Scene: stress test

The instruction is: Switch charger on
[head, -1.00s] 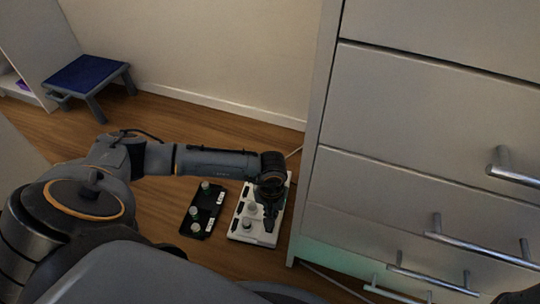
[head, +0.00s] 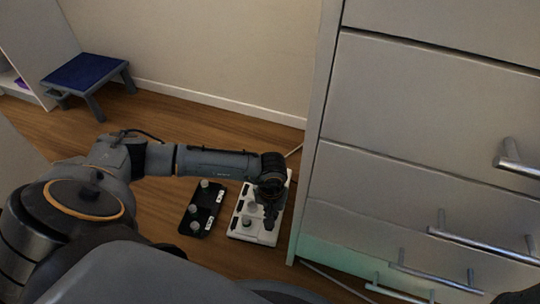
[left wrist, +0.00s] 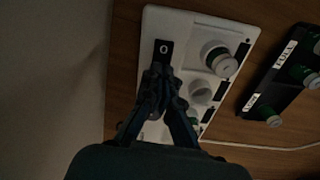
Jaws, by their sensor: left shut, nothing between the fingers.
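The white charger (head: 265,239) lies on the floor beside the drawer cabinet and also shows in the left wrist view (left wrist: 185,27). It holds round grey-topped pieces in a row. A black switch (left wrist: 163,52) marked "0" sits near one end of the charger. My left gripper (left wrist: 163,92) is shut and empty, its fingertips at the near edge of the switch; I cannot tell whether they touch it. In the head view my left gripper (head: 269,204) is over the charger and hides part of it. My right gripper is not in view.
A black tray (head: 209,204) with several round pieces and white labels, "FULL" among them, lies left of the charger. The drawer cabinet (head: 400,110) with metal handles stands close on the right. A blue-topped stool (head: 85,72) stands far left. Wooden floor is clear behind the arm.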

